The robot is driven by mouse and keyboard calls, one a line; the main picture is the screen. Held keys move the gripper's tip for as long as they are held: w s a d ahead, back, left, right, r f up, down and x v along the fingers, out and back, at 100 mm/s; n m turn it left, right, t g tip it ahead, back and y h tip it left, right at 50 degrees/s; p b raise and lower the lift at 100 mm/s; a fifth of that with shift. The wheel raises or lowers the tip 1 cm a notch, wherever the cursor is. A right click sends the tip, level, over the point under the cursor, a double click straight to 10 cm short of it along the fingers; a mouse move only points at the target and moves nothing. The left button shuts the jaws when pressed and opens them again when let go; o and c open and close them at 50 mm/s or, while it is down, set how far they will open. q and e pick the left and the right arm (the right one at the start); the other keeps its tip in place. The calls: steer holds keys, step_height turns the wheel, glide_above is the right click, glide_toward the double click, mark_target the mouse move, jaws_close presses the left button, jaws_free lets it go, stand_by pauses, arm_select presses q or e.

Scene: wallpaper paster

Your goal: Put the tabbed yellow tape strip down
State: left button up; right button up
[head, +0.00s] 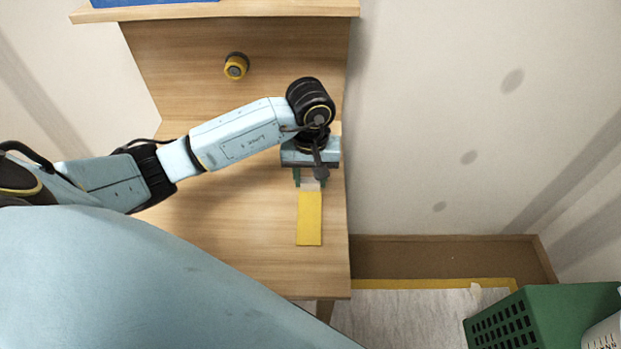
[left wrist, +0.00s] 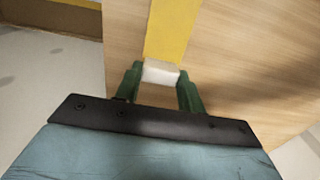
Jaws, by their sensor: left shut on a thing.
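The yellow tape strip (head: 309,219) hangs or lies out from my left gripper (head: 310,183), over the right part of the wooden table. Its pale tab (head: 310,184) sits between the green fingertips. In the left wrist view the white tab (left wrist: 160,72) is between the fingers of my left gripper (left wrist: 160,82), which are shut on it. The yellow strip (left wrist: 168,32) runs away from the tab over the wood. I cannot tell whether the strip touches the tabletop. My right gripper is not in view.
The wooden table (head: 235,245) has bare room left of the strip. A yellow and black roll (head: 236,66) is at the back. A green crate (head: 540,318) stands at the lower right. A yellow-edged pale sheet (head: 400,315) lies below the table's right edge.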

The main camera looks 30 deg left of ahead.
arm_select(q)
steer(key=shift+f, duration=0.4)
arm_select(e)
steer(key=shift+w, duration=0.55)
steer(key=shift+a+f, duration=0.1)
arm_select(q)
steer(key=shift+w+f, duration=0.1)
steer(key=o, duration=1.1)
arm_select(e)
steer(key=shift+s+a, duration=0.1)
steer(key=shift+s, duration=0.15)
